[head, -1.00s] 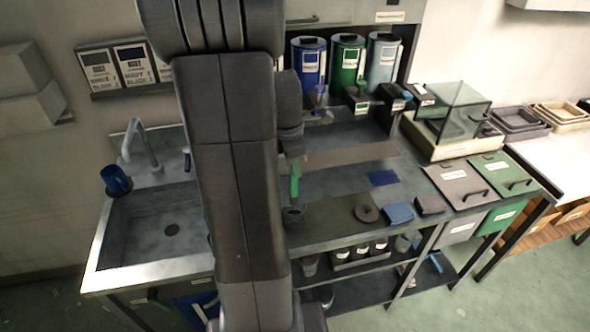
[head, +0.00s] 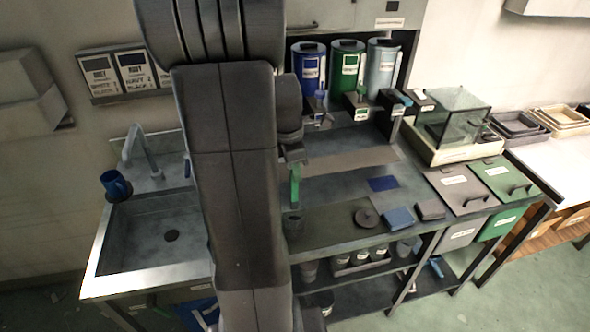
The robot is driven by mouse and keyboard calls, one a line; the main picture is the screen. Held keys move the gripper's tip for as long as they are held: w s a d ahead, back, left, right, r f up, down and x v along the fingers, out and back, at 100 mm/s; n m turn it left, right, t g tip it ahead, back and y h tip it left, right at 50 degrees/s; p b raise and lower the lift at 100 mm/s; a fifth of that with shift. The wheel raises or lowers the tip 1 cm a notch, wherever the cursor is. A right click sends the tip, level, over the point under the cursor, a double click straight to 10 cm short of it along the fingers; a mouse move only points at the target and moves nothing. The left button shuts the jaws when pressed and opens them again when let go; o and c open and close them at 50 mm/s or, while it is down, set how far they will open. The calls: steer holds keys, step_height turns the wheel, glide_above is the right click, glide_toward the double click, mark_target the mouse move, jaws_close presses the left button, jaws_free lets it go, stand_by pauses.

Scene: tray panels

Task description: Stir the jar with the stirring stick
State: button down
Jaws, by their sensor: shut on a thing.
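The stirring stick (head: 295,186) is green and hangs roughly upright below my gripper (head: 295,162), which is shut on its upper end. The jar (head: 292,222) is small, dark and open-topped, and stands on the counter just right of my arm. The stick's lower end is at the jar's mouth in the picture. I cannot tell how deep it reaches inside. My arm covers the counter to the left of the jar and part of the gripper is hard to make out.
A round dark disc (head: 366,217), a blue block (head: 398,218) and a dark block (head: 430,209) lie right of the jar. A sink (head: 150,240) with a blue cup (head: 115,185) is at left. Labelled canisters (head: 347,68) stand behind. The middle counter is mostly clear.

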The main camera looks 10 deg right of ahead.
steer(key=shift+r, duration=2.4)
